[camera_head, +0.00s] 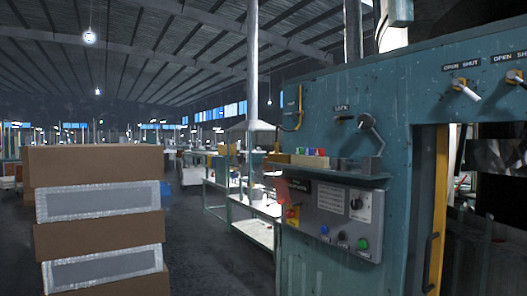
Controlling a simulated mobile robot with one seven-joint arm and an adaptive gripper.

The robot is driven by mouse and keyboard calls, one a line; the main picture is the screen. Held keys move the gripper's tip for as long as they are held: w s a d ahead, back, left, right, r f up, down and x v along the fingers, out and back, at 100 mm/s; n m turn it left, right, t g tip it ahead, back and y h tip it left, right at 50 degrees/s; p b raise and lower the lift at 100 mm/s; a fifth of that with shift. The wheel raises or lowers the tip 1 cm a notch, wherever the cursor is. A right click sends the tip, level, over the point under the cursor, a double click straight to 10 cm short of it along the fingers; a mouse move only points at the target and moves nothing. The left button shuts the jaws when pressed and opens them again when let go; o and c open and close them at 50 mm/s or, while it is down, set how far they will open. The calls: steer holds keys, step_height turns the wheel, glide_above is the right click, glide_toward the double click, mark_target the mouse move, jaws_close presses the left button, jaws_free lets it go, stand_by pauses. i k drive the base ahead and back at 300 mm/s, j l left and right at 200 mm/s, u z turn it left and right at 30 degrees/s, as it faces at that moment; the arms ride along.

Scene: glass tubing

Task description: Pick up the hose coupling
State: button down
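I cannot pick out the hose coupling with certainty. A narrow shelf (345,176) on the teal machine holds several small items, too small to name surely.
Stacked brown boxes (98,163) stand at left. A metal table (252,230) stands behind. Dark floor (210,262) lies open between.

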mark_target(276, 144)
steer(key=i+j, duration=0.3)
steer(key=i, duration=0.15)
steer(key=i+j+u, duration=0.1)
steer(key=i+j, duration=0.15)
steer(key=i, duration=0.15)
